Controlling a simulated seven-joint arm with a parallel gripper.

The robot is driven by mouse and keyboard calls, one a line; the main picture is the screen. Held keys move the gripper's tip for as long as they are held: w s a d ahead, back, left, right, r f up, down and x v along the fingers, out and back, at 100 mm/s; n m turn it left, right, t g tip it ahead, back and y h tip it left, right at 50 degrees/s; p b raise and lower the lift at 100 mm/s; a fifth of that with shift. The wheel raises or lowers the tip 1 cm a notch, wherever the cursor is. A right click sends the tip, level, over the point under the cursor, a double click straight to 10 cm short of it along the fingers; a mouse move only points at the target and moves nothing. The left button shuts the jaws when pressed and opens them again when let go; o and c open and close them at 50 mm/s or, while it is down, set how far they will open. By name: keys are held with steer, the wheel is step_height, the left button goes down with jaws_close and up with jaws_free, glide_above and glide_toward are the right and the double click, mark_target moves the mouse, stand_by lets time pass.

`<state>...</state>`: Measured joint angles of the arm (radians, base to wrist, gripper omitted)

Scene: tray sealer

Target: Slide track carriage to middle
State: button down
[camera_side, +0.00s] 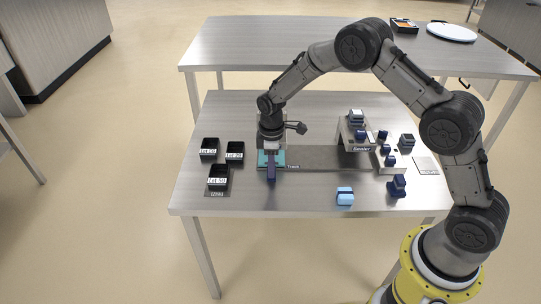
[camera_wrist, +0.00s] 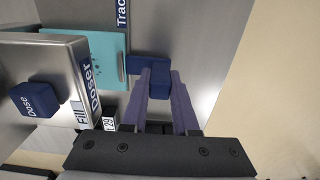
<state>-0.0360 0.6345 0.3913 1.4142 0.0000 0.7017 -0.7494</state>
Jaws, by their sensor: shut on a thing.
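The track carriage is a teal plate (camera_side: 278,157) at the left end of the grey track (camera_side: 325,158) in the side view. It also shows in the wrist view (camera_wrist: 112,62), partly hidden by the doser. A dark blue handle (camera_wrist: 140,65) sticks out from the carriage's edge. My gripper (camera_side: 271,172) is at the carriage's front side, with its purple fingers pointing down. In the wrist view, my gripper (camera_wrist: 160,84) is shut on the handle, one finger on each side. The fingers hide part of the handle. No tray is visible on the exposed part of the plate.
The doser (camera_wrist: 60,62) with its blue Dose button (camera_wrist: 35,98) stands close beside my gripper. The sealer (camera_side: 362,148) stands over the track's right part. Black lot trays (camera_side: 218,182) sit at left. A light blue block (camera_side: 345,196) lies in front. The track's middle looks clear.

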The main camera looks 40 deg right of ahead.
steer(key=shift+s+d, duration=4.9)
steer(key=shift+d, duration=0.1)
steer(key=c, duration=0.7)
jaws_free()
steer(key=shift+r, duration=0.15)
steer(key=shift+r, duration=3.35)
